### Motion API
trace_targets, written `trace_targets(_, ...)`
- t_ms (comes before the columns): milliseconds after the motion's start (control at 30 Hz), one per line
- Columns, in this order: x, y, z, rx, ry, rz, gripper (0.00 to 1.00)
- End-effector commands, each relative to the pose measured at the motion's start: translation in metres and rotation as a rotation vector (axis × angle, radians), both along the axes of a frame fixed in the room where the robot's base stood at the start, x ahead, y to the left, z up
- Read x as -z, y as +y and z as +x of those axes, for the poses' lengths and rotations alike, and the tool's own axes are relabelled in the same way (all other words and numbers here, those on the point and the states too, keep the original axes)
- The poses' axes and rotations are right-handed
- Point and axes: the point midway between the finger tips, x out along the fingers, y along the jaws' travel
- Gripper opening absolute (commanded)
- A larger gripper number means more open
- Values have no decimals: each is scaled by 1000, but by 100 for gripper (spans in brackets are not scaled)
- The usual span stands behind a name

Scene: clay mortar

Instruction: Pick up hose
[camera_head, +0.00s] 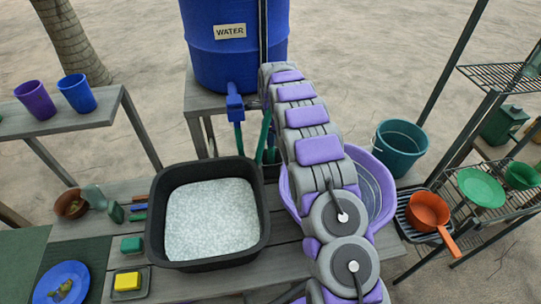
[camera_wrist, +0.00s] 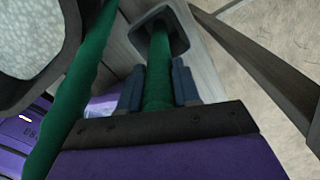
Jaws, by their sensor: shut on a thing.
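The green hose (camera_head: 239,140) hangs from the blue tap at the base of the water barrel in the head view. A second stretch of it (camera_head: 264,138) shows beside my arm. In the wrist view my gripper (camera_wrist: 156,82) is shut on the hose (camera_wrist: 158,60), with a dark blue finger on each side. Beyond the fingers this stretch runs into a dark square-rimmed opening. Another stretch of hose (camera_wrist: 92,70) passes to the left of the gripper. My arm hides the gripper in the head view.
The blue barrel (camera_head: 228,70) stands on a wooden stand. A black basin (camera_head: 160,220) of pale water sits on the wooden table. A purple tub (camera_head: 372,185) is partly behind my arm. A teal bucket (camera_head: 400,150), an orange pan (camera_head: 428,211) and metal shelves are to the right.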

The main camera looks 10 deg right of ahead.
Motion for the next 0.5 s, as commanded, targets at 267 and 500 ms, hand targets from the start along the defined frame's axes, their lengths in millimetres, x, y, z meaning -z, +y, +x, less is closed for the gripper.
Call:
trace_targets(267, -5, 0, 0, 0, -1, 0, 0)
trace_targets(500, -37, -1, 1, 1, -6, 0, 0)
